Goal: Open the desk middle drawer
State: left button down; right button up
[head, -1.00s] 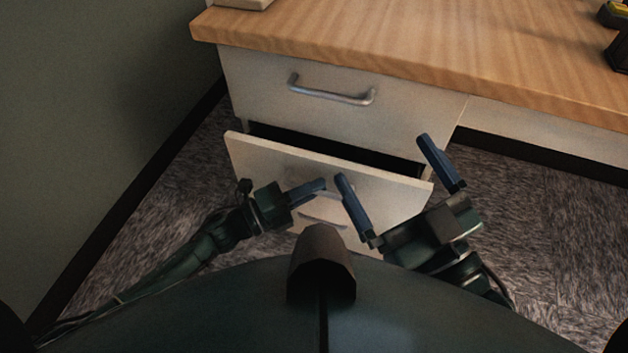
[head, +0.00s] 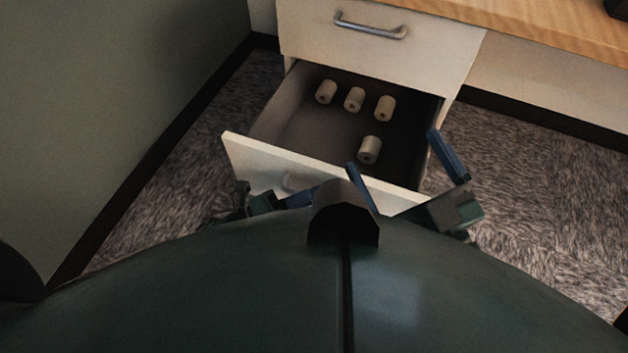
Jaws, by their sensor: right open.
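The middle drawer (head: 258,161) of the desk is pulled well out and its dark inside (head: 318,128) shows. Several small pale rollers lie in it, one of them nearer the front (head: 369,149). The drawer's handle (head: 294,182) shows only in part on the front panel. My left gripper (head: 305,197) is at the handle, partly hidden behind my body; I cannot tell whether its fingers are shut on it. My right gripper (head: 405,165) is open and empty by the right end of the drawer front, its two blue fingers spread wide.
The shut top drawer (head: 365,45) with its metal handle (head: 371,25) is above. The wooden desktop (head: 540,28) runs off to the right. A green wall (head: 110,110) stands close on the left. Open carpet (head: 540,190) lies to the right.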

pick_arm(q)
jog(key=shift+s+a, duration=0.3)
jog(key=shift+s, duration=0.35)
jog(key=c, duration=1.8)
grip_release()
jog(key=shift+o, duration=0.2)
jog(key=shift+s+a, duration=0.1)
jog(key=p+v, duration=0.1)
jog(key=v, duration=1.2)
jog(key=shift+p, duration=0.4)
jog(key=shift+a+f, duration=0.1)
